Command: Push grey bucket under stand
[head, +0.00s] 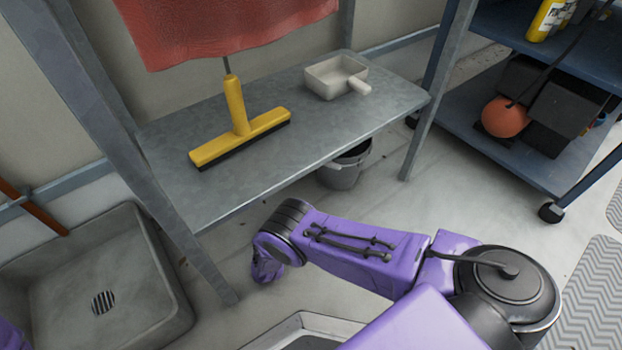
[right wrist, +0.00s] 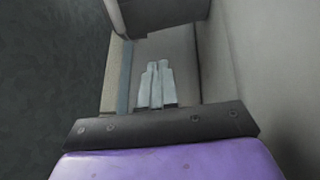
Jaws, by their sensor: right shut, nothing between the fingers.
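The grey bucket (head: 343,174) stands on the floor below the metal stand (head: 290,120) in the head view. The stand's front edge covers part of its dark rim. My right arm reaches across the floor in front of the stand; its gripper is hidden in the head view. In the right wrist view my right gripper (right wrist: 155,70) has its pale fingers together with nothing between them. A dark grey form (right wrist: 165,12) is beyond the fingertips; I cannot tell whether it is the bucket. My left gripper is not in view.
A yellow squeegee (head: 240,125) and a beige scoop (head: 335,77) lie on the stand under a red cloth (head: 220,25). A stone basin (head: 95,285) is at left. A wheeled blue cart (head: 530,160) is at right. Floor between stand and cart is clear.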

